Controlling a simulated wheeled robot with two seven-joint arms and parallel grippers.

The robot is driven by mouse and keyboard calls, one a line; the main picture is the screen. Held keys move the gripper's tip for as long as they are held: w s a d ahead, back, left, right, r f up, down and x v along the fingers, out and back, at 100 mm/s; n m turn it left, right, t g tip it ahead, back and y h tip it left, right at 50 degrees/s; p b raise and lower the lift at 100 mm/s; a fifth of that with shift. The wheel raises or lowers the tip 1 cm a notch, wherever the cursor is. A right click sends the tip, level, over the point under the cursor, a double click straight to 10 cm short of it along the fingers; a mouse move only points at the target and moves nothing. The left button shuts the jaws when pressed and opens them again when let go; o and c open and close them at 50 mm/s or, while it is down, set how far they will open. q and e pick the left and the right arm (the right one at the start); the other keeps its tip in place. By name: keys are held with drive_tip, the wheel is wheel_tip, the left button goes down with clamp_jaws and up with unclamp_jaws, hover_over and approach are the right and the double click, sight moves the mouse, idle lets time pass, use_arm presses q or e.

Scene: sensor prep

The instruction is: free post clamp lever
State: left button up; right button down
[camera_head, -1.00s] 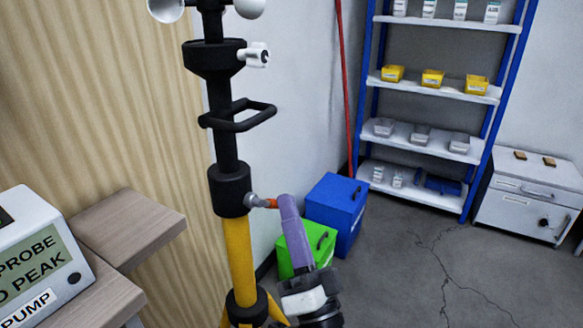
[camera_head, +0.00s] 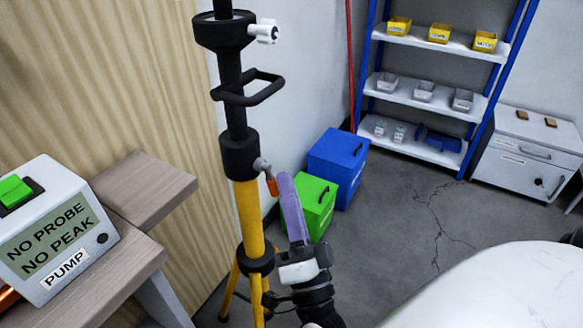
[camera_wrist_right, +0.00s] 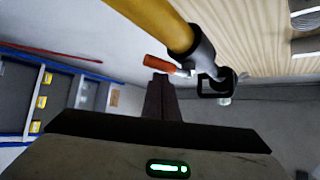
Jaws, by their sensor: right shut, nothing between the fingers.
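The tripod post has a black clamp collar (camera_head: 239,155) above its yellow tube (camera_head: 249,215). The clamp lever (camera_head: 271,186) has a short grey stem and an orange handle. It slants down to the right from the collar. It also shows in the wrist view (camera_wrist_right: 160,65), right at the fingertips. My right gripper (camera_head: 285,178), with purple fingers, is shut and empty. Its tips are just right of the orange handle; I cannot tell whether they touch it. The gripper also shows in the wrist view (camera_wrist_right: 160,80). My left gripper is not in view.
A black loop handle (camera_head: 250,90) and a collar with a white knob (camera_head: 264,32) are higher on the post. A pump box (camera_head: 65,225) stands on the wooden bench (camera_head: 145,190) at left. Green (camera_head: 315,205) and blue (camera_head: 338,165) bins stand behind the gripper.

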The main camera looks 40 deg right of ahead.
use_arm(q)
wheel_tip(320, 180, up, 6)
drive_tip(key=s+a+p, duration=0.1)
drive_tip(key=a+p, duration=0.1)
drive_tip(key=p, duration=0.6)
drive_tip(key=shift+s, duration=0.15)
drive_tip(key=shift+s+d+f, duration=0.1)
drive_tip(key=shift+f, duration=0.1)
